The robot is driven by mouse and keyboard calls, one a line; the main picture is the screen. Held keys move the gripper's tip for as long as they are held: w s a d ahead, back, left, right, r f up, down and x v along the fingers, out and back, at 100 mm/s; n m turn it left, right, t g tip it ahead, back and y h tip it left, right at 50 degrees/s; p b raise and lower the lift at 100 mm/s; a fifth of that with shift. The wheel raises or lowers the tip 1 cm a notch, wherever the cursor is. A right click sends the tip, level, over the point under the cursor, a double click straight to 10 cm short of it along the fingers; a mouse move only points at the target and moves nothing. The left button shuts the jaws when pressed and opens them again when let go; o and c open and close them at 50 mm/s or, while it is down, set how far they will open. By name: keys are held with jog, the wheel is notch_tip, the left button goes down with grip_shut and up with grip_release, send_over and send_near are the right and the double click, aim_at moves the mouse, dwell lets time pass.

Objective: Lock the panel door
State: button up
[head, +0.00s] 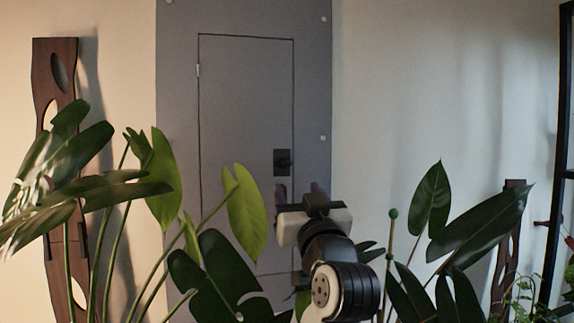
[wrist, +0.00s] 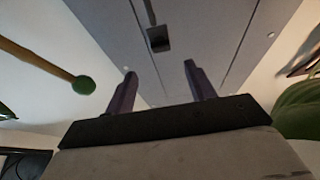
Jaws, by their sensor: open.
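The grey panel door (head: 245,120) is set in a larger grey panel on the wall and looks flush with it. Its dark latch (head: 283,162) sits near the door's right edge; a small lever or recess on it is too small to read. The latch also shows in the wrist view (wrist: 158,39), beyond the gap between my fingers. My gripper (head: 299,188) is open and empty, just below and right of the latch in the head view. Its two purple fingers show apart in the wrist view (wrist: 160,70), not touching the latch. Leaves hide the door's lower part.
Large plant leaves (head: 246,213) stand in front of the door at lower left. More leaves (head: 480,228) are at right. A green-tipped stake (head: 393,214) rises right of my arm and shows at left in the wrist view (wrist: 84,84). A wooden trellis (head: 55,85) stands left.

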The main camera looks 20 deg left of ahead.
aim_at(284, 164)
jog(key=p+x, duration=0.2)
jog(key=x, duration=0.8)
jog(key=shift+p, duration=0.4)
jog(key=shift+c, duration=0.2)
jog(key=c, duration=0.9)
